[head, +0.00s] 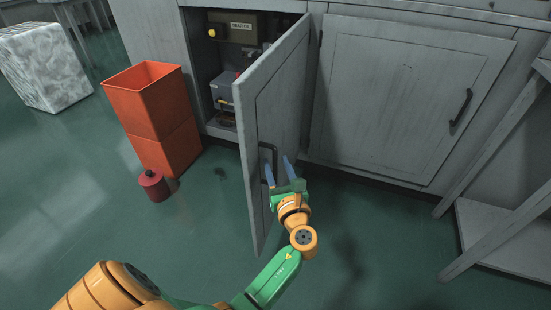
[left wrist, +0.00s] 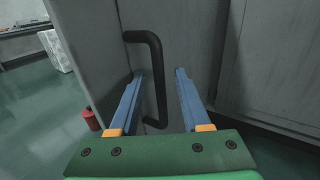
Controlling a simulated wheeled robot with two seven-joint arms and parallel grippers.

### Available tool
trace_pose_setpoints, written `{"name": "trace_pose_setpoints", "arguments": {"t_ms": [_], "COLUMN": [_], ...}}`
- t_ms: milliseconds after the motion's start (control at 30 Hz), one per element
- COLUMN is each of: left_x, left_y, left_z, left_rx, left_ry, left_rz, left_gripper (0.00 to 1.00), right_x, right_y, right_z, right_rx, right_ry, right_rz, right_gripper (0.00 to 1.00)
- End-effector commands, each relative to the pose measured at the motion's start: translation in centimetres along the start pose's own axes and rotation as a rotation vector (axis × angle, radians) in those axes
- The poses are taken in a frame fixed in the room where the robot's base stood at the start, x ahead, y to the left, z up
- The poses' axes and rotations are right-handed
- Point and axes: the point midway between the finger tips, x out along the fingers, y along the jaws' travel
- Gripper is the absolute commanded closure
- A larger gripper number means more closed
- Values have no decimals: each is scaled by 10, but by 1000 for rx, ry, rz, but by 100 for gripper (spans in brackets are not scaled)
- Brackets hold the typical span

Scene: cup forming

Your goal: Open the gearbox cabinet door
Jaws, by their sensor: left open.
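The grey cabinet door (head: 283,90) stands swung partly open, turned out from the cabinet front. Its dark bar handle (head: 275,152) is on the door face towards my left gripper (head: 278,166). That gripper is open, with its two blue fingers spread at the handle. In the left wrist view, the handle (left wrist: 158,68) shows between the two fingers of the left gripper (left wrist: 160,72), nearer the left finger. I cannot tell whether a finger touches it. A grey box-like unit (head: 222,90) shows inside the cabinet, partly hidden by the door. My right gripper is not in view.
An orange bin (head: 155,115) stands left of the open door, with a small red container (head: 154,186) in front of it. A second cabinet door (head: 400,100) to the right is shut. The green floor (head: 200,235) in front is mostly clear.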

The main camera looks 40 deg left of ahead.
Motion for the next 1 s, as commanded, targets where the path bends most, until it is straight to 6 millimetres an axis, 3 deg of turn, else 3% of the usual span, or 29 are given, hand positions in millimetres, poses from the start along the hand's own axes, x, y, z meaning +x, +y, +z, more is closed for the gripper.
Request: {"name": "trace_pose_setpoints", "arguments": {"t_ms": [100, 267, 733, 767, 867, 1000], "left_x": [-27, -48, -51, -51, -57, -100], "left_y": [-1, 0, -1, -2, -9, 8], "left_z": [4, 2, -3, -10, -70, -208], "left_rx": [1, -1, -7, -17, -120, -434], "left_ry": [3, 0, 9, 29, 199, 645], "left_rz": [-3, -1, -7, -18, -86, -64], "left_gripper": [53, 53, 53, 53, 53, 53], "right_x": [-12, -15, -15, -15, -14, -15], "right_y": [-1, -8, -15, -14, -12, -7], "right_z": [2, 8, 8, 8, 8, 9], "right_rx": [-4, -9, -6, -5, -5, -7], "right_ry": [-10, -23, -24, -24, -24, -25], "right_rz": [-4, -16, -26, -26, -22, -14], "right_gripper": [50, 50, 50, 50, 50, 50]}}
